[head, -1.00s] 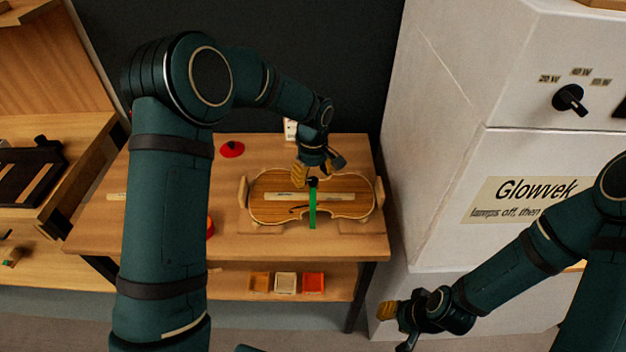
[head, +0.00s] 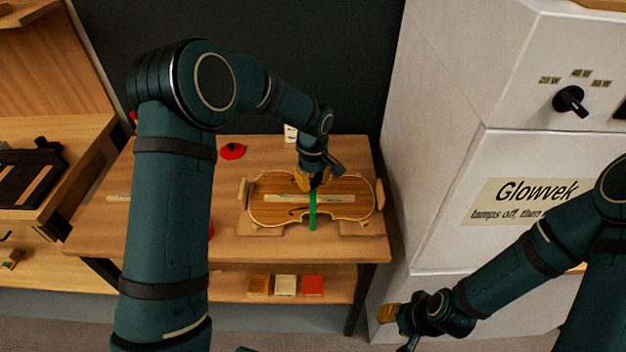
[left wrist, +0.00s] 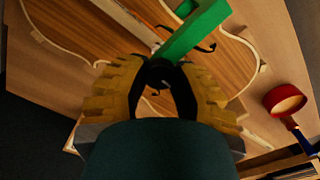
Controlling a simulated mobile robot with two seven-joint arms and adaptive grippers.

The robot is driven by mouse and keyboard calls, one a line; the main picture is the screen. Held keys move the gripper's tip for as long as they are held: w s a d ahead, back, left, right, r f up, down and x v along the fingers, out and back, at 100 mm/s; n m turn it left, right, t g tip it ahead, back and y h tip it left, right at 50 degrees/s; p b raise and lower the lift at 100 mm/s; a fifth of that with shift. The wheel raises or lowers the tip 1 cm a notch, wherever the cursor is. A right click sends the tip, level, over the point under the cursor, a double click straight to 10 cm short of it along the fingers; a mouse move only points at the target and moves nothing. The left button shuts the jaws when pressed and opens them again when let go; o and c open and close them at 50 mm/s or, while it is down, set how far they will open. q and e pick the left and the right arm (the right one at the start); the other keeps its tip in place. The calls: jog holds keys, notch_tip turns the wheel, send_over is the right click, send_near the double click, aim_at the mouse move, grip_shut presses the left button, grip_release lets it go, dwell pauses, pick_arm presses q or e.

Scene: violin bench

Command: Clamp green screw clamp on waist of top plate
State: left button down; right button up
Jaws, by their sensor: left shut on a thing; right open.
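The violin top plate (head: 275,208) lies flat in a cradle on the bench, with its waist near the middle. The green screw clamp (head: 312,208) stands across the waist; its green bar runs over the near edge of the plate. My left gripper (head: 312,184) is over the waist, shut on the clamp's black knob. In the left wrist view the yellow fingers sit on both sides of the knob (left wrist: 160,73), with the green bar (left wrist: 193,30) beyond. The clamp's lower jaw is hidden. My right gripper (head: 393,320) is open and empty, low at the right, away from the bench.
A pale strip (head: 282,198) runs along the plate. A red round object (head: 232,151) is on the bench behind it. Coloured blocks (head: 286,285) lie on the lower shelf. A white cabinet (head: 440,130) stands close on the right.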

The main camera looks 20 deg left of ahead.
pick_arm(q)
jog(key=m, duration=0.4)
jog(key=shift+m+p, duration=0.3)
jog(key=shift+m, duration=0.1)
jog(key=m, duration=0.5)
jog(key=shift+p, duration=0.4)
jog(key=m, duration=0.5)
jog(key=shift+m+p, duration=0.4)
jog(key=m, duration=0.4)
jog(key=shift+p, duration=0.35)
jog(key=shift+m, duration=0.4)
jog(key=c, duration=0.7)
grip_release()
